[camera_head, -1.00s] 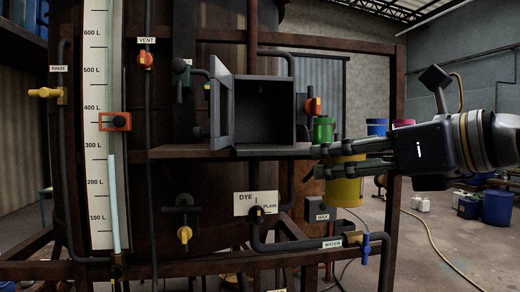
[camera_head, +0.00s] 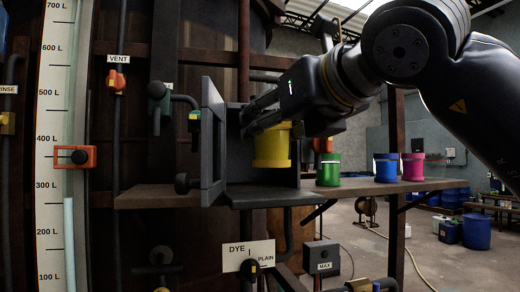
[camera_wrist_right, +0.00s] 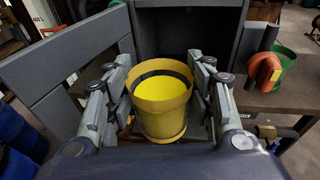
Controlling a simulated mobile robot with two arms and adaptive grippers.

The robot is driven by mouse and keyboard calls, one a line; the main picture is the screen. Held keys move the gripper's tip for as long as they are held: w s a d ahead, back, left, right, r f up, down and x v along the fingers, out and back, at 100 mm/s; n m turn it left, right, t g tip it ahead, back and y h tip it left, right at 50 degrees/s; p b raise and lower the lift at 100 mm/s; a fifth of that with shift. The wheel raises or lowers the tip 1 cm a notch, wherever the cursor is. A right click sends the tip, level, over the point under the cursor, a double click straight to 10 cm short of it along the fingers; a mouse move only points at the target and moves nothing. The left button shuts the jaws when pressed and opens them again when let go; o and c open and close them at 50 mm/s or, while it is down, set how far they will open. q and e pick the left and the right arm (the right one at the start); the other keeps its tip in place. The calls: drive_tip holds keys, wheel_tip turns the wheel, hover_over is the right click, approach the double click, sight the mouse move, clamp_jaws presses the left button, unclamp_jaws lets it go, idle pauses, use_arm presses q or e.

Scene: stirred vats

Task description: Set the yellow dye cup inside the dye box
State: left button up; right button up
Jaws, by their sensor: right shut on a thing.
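The yellow dye cup (camera_head: 271,148) is held upright by my right gripper (camera_head: 248,120), at the open front of the grey dye box (camera_head: 256,196). In the right wrist view the yellow cup (camera_wrist_right: 160,112) sits between the two pairs of fingers, with yellow dye inside it. The dye box (camera_wrist_right: 190,42) opens just beyond the cup there. Its door (camera_head: 213,140) stands open on the left. The cup's base looks a little above the box floor; how far inside it is I cannot tell. My arm hides part of the box. My left gripper is not in view.
A green cup (camera_head: 328,170), a blue cup (camera_head: 386,168) and a pink cup (camera_head: 413,167) stand on the shelf (camera_head: 365,189) to the right of the box. An orange-handled valve (camera_wrist_right: 264,72) is close to the box's right side. Pipes and valves surround the vat.

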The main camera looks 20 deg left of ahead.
drive_tip(key=w+a+f+p, duration=0.1)
drive_tip(key=w+p, duration=0.1)
drive_tip(key=w, duration=0.1)
drive_tip(key=w+a+f+p, duration=0.1)
drive_tip(key=w+a+p, duration=0.1)
drive_tip(key=w, duration=0.1)
drive_tip(key=w+a+f+p, duration=0.1)
drive_tip(key=w+f+p, duration=0.1)
drive_tip(key=w, duration=0.1)
drive_tip(key=shift+w+a+f, duration=0.1)
drive_tip(key=shift+w+a, duration=0.1)
drive_tip(key=shift+a, duration=0.2)
drive_tip(key=shift+f, duration=0.2)
drive_tip(key=shift+s, duration=0.2)
drive_tip(key=shift+f+b, duration=0.25)
drive_tip(key=shift+b, duration=0.15)
drive_tip(key=o, duration=1.2)
drive_tip(key=shift+w, duration=0.1)
drive_tip(key=shift+c, duration=0.2)
drive_tip(key=shift+r, duration=0.1)
